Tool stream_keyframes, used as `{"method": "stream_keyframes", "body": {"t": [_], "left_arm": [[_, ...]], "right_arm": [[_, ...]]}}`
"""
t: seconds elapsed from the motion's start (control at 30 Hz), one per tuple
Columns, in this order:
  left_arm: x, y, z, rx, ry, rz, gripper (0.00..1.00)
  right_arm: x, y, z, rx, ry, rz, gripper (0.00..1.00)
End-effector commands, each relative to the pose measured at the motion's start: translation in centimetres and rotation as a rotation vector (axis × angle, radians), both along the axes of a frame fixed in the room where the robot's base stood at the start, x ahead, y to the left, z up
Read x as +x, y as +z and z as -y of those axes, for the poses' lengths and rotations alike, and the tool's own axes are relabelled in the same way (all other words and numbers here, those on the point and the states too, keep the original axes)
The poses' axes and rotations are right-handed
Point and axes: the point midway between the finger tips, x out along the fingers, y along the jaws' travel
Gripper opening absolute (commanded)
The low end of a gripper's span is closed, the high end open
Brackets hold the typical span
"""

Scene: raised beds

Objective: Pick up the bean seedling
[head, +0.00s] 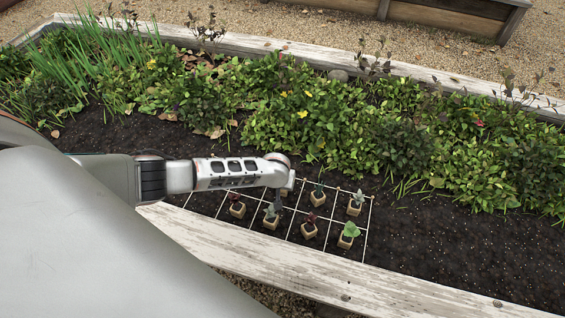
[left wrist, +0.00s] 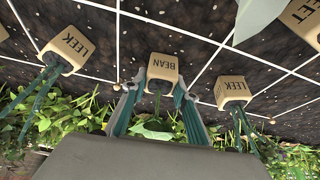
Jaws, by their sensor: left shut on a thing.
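The bean seedling sits in a small tan cube pot (left wrist: 163,67) marked BEAN, in the middle of the left wrist view. Its green leaf (left wrist: 152,131) shows between the fingers of my left gripper (left wrist: 158,101). The gripper is shut on the seedling, one finger on each side, just under the pot as pictured. In the head view my left gripper (head: 281,196) is over the back part of the white grid; it hides most of what it holds there. I cannot tell whether the pot touches the soil. My right gripper is in neither view.
Leek pots (left wrist: 62,49) stand on both sides of the bean pot, the right one (left wrist: 233,92) close by. Several potted seedlings (head: 309,229) stand in the white string grid (head: 366,225). Dense plants (head: 330,120) grow behind; a wooden board (head: 270,262) edges the front. Bare soil lies right.

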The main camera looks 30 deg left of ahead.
Motion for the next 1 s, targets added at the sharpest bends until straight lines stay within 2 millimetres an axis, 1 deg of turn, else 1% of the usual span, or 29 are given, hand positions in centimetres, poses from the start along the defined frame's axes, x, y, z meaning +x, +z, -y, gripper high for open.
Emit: {"method": "stream_keyframes", "body": {"t": [0.07,0.17,0.23,0.27,0.3,0.33,0.5,0.57,0.6,0.7,0.8,0.9,1.0], "left_arm": [[0.0,0.5,0.0,-0.001,0.000,0.001,0.07],[0.3,2.1,0.0,0.001,-0.001,0.007,0.07],[0.5,3.8,0.1,-0.002,0.000,0.012,0.07],[0.5,4.6,0.1,-0.002,0.001,0.013,0.07],[0.6,5.7,0.1,-0.002,0.000,0.015,0.07],[0.6,6.6,0.1,-0.001,0.000,0.016,0.07],[0.6,11.5,0.1,-0.001,0.000,0.016,0.07],[0.6,13.1,0.0,-0.002,0.000,0.015,0.07],[0.5,14.0,0.1,-0.002,0.000,0.014,0.07],[0.4,16.1,0.0,-0.001,-0.001,0.011,0.07],[0.2,17.8,0.0,0.000,-0.001,0.008,0.07],[0.1,19.0,0.0,0.000,-0.001,0.004,0.07],[0.1,19.7,0.0,-0.001,-0.001,0.003,0.07]], "right_arm": [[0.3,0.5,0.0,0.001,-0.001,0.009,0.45],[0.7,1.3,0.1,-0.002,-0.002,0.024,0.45],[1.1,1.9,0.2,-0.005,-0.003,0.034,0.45],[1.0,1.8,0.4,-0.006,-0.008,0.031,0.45],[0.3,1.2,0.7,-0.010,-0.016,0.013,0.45],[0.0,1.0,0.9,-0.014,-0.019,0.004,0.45],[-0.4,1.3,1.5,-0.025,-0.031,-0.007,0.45],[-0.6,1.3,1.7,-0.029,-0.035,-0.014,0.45],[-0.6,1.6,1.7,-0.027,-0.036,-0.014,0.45],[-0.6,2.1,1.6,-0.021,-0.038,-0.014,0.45],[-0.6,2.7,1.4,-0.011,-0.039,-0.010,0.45],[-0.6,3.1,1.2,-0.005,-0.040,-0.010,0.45],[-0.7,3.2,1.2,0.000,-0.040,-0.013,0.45]]}}
